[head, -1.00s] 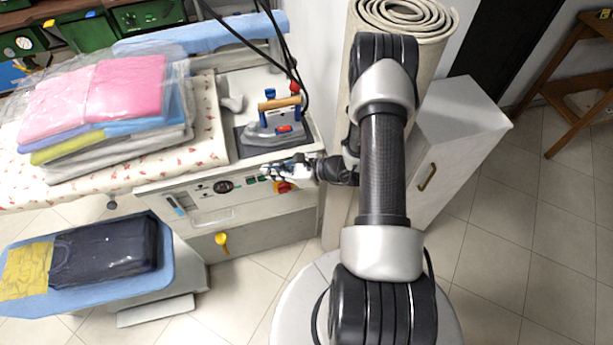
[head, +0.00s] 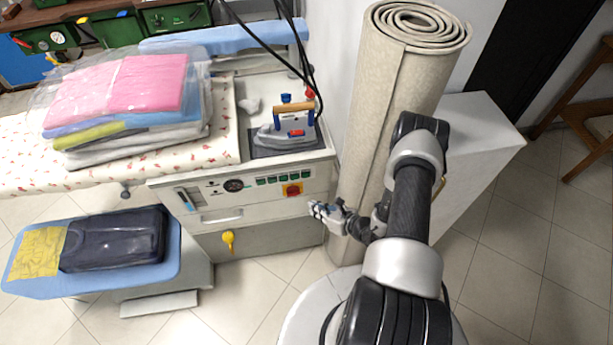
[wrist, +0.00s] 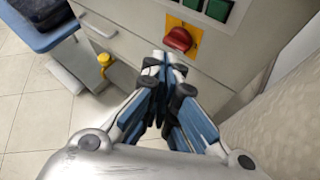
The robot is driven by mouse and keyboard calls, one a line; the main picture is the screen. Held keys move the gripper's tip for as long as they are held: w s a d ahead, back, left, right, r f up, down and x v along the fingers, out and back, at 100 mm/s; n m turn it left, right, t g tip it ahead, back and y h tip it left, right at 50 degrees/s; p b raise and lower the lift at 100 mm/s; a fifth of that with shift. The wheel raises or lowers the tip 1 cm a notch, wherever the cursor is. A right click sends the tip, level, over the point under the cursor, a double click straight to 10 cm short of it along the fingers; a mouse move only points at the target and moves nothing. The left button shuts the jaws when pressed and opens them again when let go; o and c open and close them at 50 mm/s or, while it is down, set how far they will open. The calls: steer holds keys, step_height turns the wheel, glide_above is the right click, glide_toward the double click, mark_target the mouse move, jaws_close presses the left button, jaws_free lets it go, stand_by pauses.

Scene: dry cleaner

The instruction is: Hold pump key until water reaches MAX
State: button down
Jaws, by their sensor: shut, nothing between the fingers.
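The ironing station's front panel (head: 215,212) shows in the head view. It has a row of green keys (head: 285,179) at its upper right, and their labels are too small to read. A slim upright window, apparently the water gauge (head: 186,199), is at the panel's left; its level and MAX mark cannot be made out. My gripper (head: 318,210) is shut and empty, apart from the keys, below and right of them. In the wrist view its closed fingertips (wrist: 165,62) are below the red knob (wrist: 178,39); green keys (wrist: 218,9) show at the top edge.
The red knob on a yellow plate (head: 292,190) sits just below the keys. The iron (head: 285,132) stands above the panel. A yellow handle (head: 228,240) hangs lower down. A rolled carpet (head: 385,110) stands close to my arm, with a pale cabinet (head: 480,150) behind.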

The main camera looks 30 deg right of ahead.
mark_target(306, 175)
steer(key=w+d+b, duration=0.2)
steer(key=w+b, duration=0.1)
steer(key=w, duration=0.5)
steer(key=shift+w+d, duration=0.2)
steer(key=shift+w, duration=0.1)
stand_by(1.2)
steer(key=shift+w+d, duration=0.15)
steer(key=shift+w, duration=0.15)
steer(key=shift+w+d+b, duration=0.1)
steer(key=shift+w+b, duration=0.3)
steer(key=shift+b, duration=0.15)
stand_by(4.9)
